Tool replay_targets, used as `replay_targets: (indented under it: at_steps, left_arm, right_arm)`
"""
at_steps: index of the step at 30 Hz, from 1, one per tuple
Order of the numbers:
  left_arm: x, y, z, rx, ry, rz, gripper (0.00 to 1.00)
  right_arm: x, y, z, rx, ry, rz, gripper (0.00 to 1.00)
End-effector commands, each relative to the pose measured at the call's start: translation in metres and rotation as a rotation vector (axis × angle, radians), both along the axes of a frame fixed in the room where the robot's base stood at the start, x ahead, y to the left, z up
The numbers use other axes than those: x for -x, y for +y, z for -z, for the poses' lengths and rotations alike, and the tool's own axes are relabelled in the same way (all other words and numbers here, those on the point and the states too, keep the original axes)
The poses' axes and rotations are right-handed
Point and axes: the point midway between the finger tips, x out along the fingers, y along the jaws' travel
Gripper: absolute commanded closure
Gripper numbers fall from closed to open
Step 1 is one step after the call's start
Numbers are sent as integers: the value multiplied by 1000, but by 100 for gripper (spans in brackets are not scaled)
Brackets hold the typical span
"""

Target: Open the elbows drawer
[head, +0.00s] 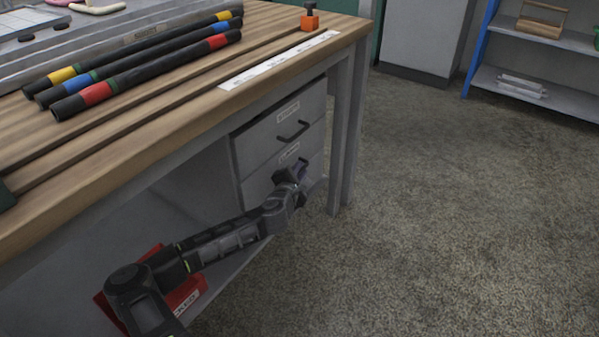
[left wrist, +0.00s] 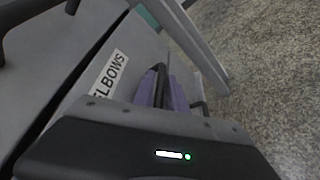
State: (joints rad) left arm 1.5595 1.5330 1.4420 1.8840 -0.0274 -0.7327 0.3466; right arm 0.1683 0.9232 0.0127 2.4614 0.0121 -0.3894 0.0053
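The elbows drawer (head: 257,186) is the lower drawer under the workbench. Its front looks about level with the drawer above in the head view. Its white label reads ELBOWS (left wrist: 111,75) in the left wrist view. My left gripper (head: 292,172) is at this drawer's front, by its dark handle (head: 302,161). In the left wrist view the purple-padded fingers (left wrist: 165,88) stand just right of the label. My gripper hides part of the handle, and I cannot tell whether the fingers are closed on it. My right gripper is not in view.
An upper drawer (head: 270,142) with its own handle (head: 293,130) is just above. The bench leg (head: 337,140) stands close to the right of the drawers. A red bin (head: 187,293) is below my left arm. The floor right is clear.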

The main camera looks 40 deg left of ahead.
Motion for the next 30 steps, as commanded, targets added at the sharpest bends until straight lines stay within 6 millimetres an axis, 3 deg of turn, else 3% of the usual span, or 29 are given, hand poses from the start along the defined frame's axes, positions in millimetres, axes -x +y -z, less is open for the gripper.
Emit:
replay_targets:
  at_steps: [6, 30]
  left_arm:
    - [0, 0, 0, 0, 0, 0, 100]
    - [0, 0, 0, 0, 1, -1, 100]
  right_arm:
    - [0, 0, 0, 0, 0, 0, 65]
    - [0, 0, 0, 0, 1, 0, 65]
